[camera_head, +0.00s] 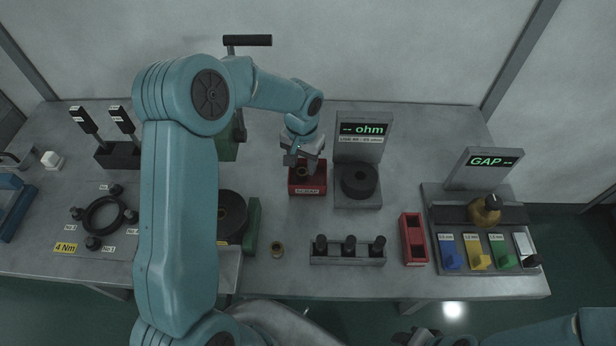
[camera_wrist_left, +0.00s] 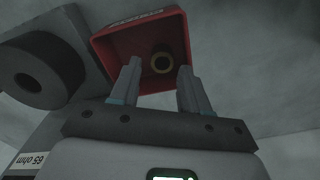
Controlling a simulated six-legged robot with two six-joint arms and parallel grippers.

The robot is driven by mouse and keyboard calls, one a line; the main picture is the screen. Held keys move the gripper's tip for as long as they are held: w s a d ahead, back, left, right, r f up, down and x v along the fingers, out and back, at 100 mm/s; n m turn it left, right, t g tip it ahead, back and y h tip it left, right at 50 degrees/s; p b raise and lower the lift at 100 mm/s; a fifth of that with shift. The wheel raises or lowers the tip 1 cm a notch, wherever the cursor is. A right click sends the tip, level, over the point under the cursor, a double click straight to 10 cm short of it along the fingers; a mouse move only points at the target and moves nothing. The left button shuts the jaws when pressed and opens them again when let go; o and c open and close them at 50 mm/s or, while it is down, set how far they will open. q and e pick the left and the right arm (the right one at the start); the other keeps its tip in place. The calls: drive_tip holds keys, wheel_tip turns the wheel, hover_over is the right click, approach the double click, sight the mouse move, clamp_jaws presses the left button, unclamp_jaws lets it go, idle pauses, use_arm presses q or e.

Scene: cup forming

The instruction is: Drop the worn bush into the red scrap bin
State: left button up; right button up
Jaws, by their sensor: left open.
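My right gripper (camera_head: 425,338) is only partly visible at the bottom edge.
A dark round part (camera_head: 360,181) sits on the ohm meter (camera_head: 358,203), right of the bin.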

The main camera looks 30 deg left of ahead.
use_arm(q)
drive_tip(key=shift+a+r, duration=0.1)
drive_tip(key=shift+a, duration=0.15)
wheel_tip(320, 180, up, 16)
drive_tip(key=shift+d+b, duration=0.25)
drive_tip(key=shift+b, duration=0.05)
idle(0.6)
